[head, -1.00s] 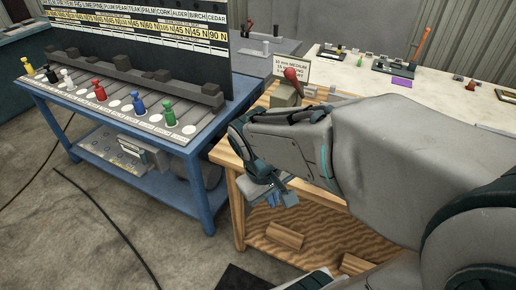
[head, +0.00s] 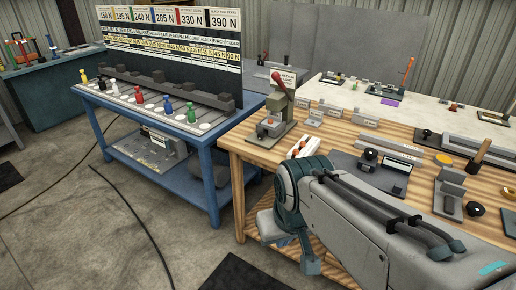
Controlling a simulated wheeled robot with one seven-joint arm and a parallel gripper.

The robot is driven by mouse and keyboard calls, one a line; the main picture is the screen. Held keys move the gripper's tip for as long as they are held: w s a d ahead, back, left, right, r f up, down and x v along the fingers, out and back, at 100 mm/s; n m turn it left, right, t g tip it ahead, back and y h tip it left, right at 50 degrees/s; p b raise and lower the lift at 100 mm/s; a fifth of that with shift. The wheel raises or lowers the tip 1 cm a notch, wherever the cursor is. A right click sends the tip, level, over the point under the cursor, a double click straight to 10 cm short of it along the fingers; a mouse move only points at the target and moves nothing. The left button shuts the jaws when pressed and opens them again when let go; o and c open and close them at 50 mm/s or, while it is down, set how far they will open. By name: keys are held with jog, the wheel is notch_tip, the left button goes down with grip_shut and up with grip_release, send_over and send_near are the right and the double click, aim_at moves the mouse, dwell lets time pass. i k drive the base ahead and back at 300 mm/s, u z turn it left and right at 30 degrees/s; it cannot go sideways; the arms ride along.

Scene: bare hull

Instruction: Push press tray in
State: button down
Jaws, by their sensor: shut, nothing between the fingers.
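The press (head: 279,112) is a small grey-green stand with a red-knobbed lever. It stands at the left end of the wooden workbench, in front of a small printed sign. My gripper (head: 290,240) hangs fingers down in front of the bench's front edge, below the top and apart from the press. It is shut and empty. My wrist and forearm hide part of the bench front.
The wooden bench (head: 235,143) holds several fixtures, including a dark plate with a black knob (head: 370,155) and a wooden-handled tool (head: 478,155). A blue table (head: 208,160) with coloured pegs and a force board stands left. Floor between is open, with a cable (head: 125,205).

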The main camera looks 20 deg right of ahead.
aim_at(262, 130)
jog(key=z, duration=0.7)
jog(key=i, duration=0.9)
jog(key=u, duration=0.5)
jog(key=i, duration=0.55)
jog(key=u, duration=0.5)
